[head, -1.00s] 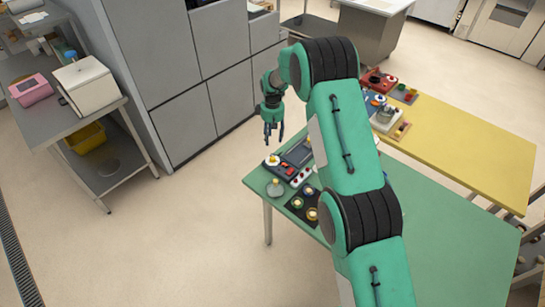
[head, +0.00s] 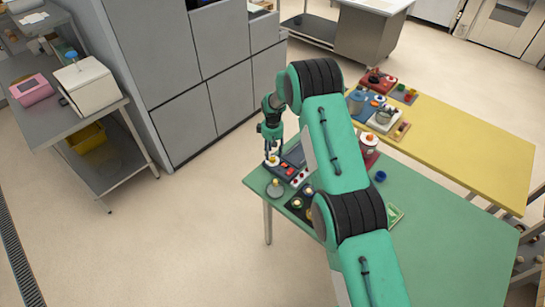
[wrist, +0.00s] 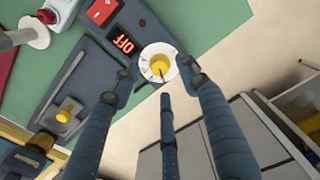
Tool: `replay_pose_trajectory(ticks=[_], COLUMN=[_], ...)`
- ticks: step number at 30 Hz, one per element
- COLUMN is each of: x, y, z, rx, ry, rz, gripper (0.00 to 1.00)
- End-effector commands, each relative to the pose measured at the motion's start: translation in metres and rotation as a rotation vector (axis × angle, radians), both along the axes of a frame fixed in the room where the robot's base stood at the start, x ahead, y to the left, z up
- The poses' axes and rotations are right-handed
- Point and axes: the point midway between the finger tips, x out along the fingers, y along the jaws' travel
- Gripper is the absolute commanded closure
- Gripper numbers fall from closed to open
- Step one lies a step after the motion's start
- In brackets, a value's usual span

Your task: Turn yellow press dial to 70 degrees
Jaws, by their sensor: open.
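The yellow press dial (wrist: 159,65) sits on a white round base at the end of a dark blue-grey panel (wrist: 75,75). My gripper (wrist: 158,78) is open, with fingertips on either side of the dial's white base. I cannot tell whether they touch it. In the head view my gripper (head: 271,155) is right over the dial.
A grey round-based item (head: 275,188) and a black plate with several knobs (head: 303,204) stand close by. The floor left of the green table (head: 450,240) is clear.

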Motion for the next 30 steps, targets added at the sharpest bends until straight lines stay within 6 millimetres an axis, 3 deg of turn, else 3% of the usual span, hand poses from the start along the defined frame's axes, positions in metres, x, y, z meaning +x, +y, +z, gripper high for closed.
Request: replay_pose_trajectory(ticks=[9, 23, 26, 30], x=[0.0, 0.0, 0.0, 0.0], y=[0.0, 0.0, 0.0, 0.0], z=[-0.03, -0.036, -0.036, -0.036], rx=[-0.001, 0.0, 0.0, 0.0], ry=[0.001, 0.0, 0.0, 0.0], rz=[0.0, 0.0, 0.0, 0.0], gripper=[0.55, 0.55, 0.69, 0.97])
